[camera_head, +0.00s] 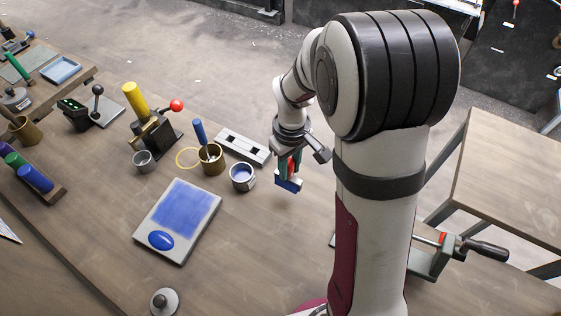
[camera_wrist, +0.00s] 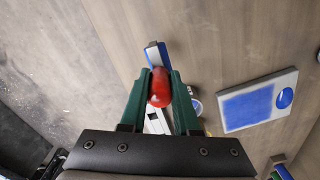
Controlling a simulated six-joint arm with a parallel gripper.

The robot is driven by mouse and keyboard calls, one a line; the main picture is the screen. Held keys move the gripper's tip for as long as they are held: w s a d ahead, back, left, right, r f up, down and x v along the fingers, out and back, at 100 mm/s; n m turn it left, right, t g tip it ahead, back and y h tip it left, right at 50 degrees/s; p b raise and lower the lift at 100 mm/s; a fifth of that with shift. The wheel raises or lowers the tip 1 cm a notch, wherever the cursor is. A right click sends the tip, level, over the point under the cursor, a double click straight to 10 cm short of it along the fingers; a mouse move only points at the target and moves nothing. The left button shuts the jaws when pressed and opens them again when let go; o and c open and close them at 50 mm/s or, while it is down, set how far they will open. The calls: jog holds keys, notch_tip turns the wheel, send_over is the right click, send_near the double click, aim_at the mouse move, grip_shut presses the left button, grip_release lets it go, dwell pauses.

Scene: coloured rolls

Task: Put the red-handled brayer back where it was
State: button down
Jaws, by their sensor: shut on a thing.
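My gripper (camera_head: 289,166) is shut on the red-handled brayer and holds it above the table, at the right of the white rack. The brayer's blue roller (camera_head: 288,185) hangs lowest, below the fingers. In the wrist view, the red handle (camera_wrist: 160,88) sits between the green fingers, with the blue roller (camera_wrist: 155,54) beyond the fingertips. The white rack (camera_head: 243,147) has two dark slots and nothing in it; in the wrist view it is partly hidden behind the gripper.
A brass cup (camera_head: 211,159) holds a blue-handled tool. A slab with blue ink (camera_head: 178,219) lies front left. A yellow-handled press (camera_head: 150,125) stands at the back. Bare table lies under the brayer.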

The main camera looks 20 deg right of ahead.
jog(key=f, duration=0.2)
jog(key=a+f, duration=0.1)
jog(key=f, duration=0.1)
jog(key=shift+w, duration=0.3)
jog(key=shift+f, duration=0.35)
jog(key=shift+f, duration=0.15)
jog(key=c, duration=0.6)
grip_release()
jog(key=shift+c, duration=0.2)
